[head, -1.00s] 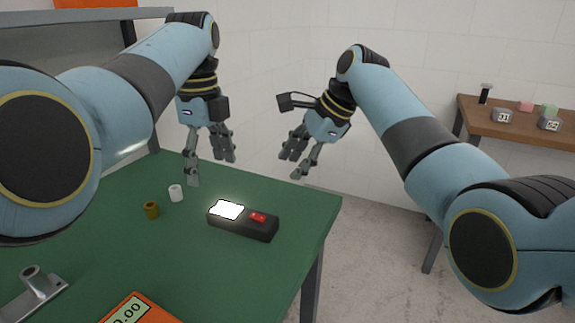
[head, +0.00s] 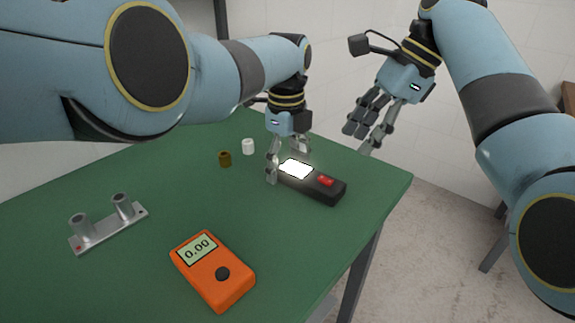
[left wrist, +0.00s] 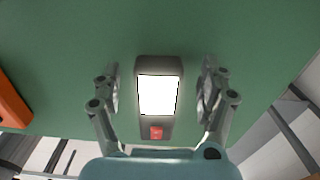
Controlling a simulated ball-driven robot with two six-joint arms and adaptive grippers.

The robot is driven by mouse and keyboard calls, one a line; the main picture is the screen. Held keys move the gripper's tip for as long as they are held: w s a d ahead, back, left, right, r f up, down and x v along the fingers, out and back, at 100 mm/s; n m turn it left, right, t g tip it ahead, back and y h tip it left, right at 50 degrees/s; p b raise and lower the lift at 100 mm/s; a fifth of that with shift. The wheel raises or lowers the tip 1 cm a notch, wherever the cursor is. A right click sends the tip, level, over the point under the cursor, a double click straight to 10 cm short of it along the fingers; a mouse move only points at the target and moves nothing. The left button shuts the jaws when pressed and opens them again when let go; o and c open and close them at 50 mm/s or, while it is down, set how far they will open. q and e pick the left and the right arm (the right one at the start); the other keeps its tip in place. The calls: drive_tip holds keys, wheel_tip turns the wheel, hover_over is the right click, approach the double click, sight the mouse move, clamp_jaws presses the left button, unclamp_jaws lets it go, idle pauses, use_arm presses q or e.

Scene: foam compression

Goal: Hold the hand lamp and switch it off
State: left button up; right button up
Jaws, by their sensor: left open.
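The hand lamp (head: 326,188) is a black box lying on the green table, with a glowing white panel (head: 296,169) and a red switch (head: 325,181). It also shows in the left wrist view (left wrist: 158,66), where the panel is lit and the red switch (left wrist: 156,133) is nearest my palm. My left gripper (head: 287,164) is open, its fingers on either side of the lamp's lit end. In the left wrist view its fingers (left wrist: 160,95) stand apart from the lamp's sides, with green gaps. My right gripper (head: 366,128) is open and empty, above and beyond the table's right edge.
An orange meter (head: 213,270) reading 0.00 lies at the front of the green table (head: 130,270). A metal bracket with two posts (head: 108,228) is at left. A brown cylinder (head: 225,159) and a white cylinder (head: 248,147) stand left of the lamp.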

use_arm(q)
drive_tip(key=shift+f, duration=0.5)
drive_tip(key=shift+c, duration=0.4)
